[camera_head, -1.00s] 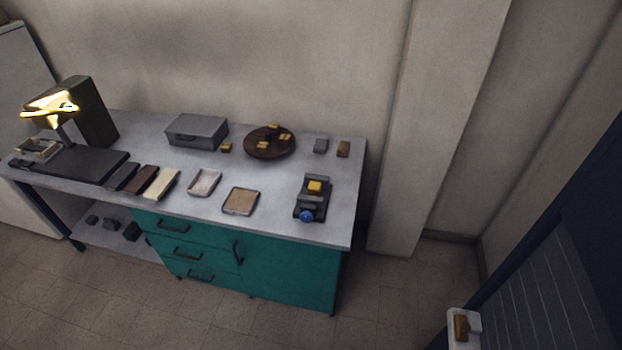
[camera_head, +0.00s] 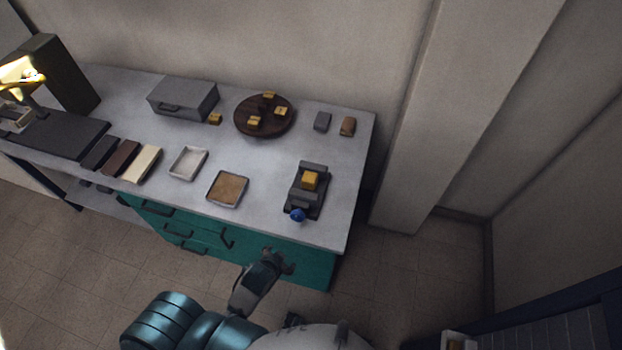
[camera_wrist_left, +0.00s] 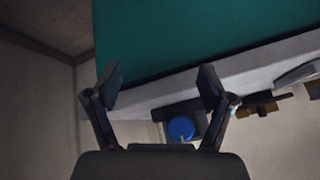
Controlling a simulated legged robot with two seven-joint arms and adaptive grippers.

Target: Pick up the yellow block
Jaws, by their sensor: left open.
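A yellow block (camera_head: 309,181) sits on a dark vise-like device (camera_head: 306,199) with a blue knob (camera_head: 297,215), near the right front of the bench. More small yellow blocks sit on a round dark wooden board (camera_head: 249,129), and one yellow block (camera_head: 215,118) lies beside the grey box. My left gripper (camera_head: 279,261) is in front of the bench's front edge, below and apart from the device. In the left wrist view my left gripper (camera_wrist_left: 160,76) has its fingers spread, nothing between them. The blue knob (camera_wrist_left: 181,129) shows beyond them. My right gripper is not seen.
The grey bench top (camera_head: 260,180) has teal drawers (camera_head: 305,264) below. It holds a grey box (camera_head: 183,99), two shallow trays (camera_head: 227,188) (camera_head: 188,163), flat swatches (camera_head: 121,158) and a lit lamp (camera_head: 22,75). Grey (camera_head: 322,121) and brown (camera_head: 347,126) blocks stand at the back right.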

